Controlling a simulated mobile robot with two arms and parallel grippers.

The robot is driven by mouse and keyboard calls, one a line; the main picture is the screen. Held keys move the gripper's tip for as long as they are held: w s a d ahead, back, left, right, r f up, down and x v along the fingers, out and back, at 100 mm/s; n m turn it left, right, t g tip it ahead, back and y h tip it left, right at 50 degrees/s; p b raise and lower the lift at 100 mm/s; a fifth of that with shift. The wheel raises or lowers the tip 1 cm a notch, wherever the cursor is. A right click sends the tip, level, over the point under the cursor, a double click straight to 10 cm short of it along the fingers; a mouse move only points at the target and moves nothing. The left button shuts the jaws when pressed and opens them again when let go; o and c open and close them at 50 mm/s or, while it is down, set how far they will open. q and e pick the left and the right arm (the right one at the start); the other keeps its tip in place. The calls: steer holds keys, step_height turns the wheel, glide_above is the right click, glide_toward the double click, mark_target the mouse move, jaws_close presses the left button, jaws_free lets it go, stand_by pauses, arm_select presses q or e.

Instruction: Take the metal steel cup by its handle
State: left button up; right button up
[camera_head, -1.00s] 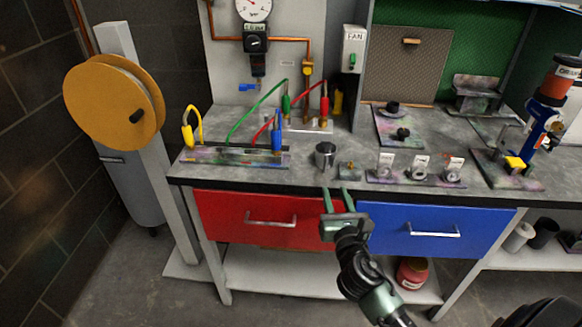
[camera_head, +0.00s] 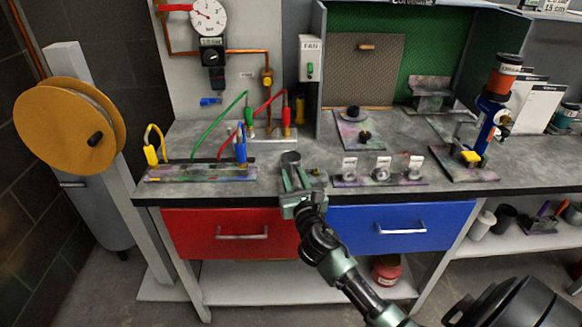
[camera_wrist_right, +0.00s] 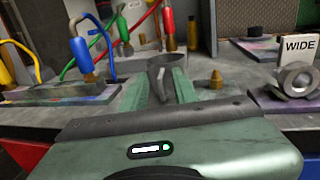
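The grey steel cup (camera_head: 290,158) stands upright on the bench near its front edge. My right gripper (camera_head: 297,178) is at the cup's front side, and its fingers partly cover the cup. In the right wrist view, the cup (camera_wrist_right: 160,66) is just beyond the green fingertips (camera_wrist_right: 163,82). The fingers are apart, with the cup's handle (camera_wrist_right: 163,88) seen between them. I cannot tell whether either finger touches it. My left gripper is not in view.
A brass fitting (camera_wrist_right: 216,79) stands close to the right of the cup. The hose board (camera_head: 200,173) lies to the left. Several labelled nozzles stand on a plate (camera_head: 400,181) to the right. Red (camera_head: 215,232) and blue (camera_head: 400,228) drawers are below the bench edge.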

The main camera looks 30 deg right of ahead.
jaws_close()
steer(key=shift+r, duration=0.1)
